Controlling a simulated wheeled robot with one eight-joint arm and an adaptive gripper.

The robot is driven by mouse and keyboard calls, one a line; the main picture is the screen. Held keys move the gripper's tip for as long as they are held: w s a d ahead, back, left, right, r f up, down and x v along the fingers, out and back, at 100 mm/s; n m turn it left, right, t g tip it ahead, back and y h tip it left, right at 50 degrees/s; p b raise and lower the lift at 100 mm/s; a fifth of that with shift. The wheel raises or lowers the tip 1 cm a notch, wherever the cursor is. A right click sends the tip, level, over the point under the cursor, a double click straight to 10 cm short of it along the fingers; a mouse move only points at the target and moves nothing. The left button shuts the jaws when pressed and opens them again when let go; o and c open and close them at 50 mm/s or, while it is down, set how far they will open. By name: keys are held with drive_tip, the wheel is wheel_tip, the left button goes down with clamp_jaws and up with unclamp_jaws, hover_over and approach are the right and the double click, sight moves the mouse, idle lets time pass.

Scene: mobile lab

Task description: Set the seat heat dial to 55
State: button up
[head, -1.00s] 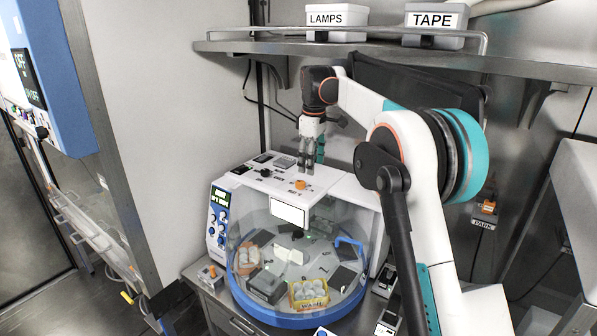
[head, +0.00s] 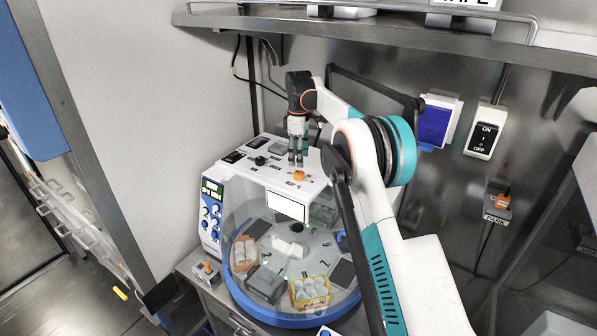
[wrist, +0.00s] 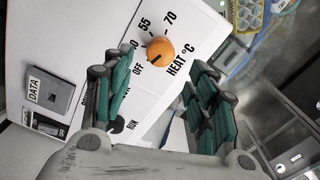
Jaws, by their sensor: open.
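The orange heat dial (head: 299,175) sits on the white top of the round-windowed machine (head: 262,158). In the wrist view the dial (wrist: 160,49) is marked HEAT °C, with OFF, 55 and 70 around it; another mark is partly hidden by a finger. A dark line on the dial appears to point toward OFF. My gripper (head: 297,162) hangs just above and behind the dial, pointing down. In the wrist view my gripper (wrist: 162,60) is open, with one teal finger on each side of the dial. I cannot tell whether either touches it.
A steel shelf (head: 380,38) runs above my arm. An ON/OFF switch box (head: 485,130) and a PARK unit (head: 497,204) are on the right wall. A clear dome (head: 285,250) fills the machine's front.

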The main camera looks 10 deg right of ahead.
sight(299, 172)
wheel_tip(299, 172, down, 7)
idle(0.3)
drive_tip(key=shift+c, duration=0.6)
drive_tip(key=c, duration=1)
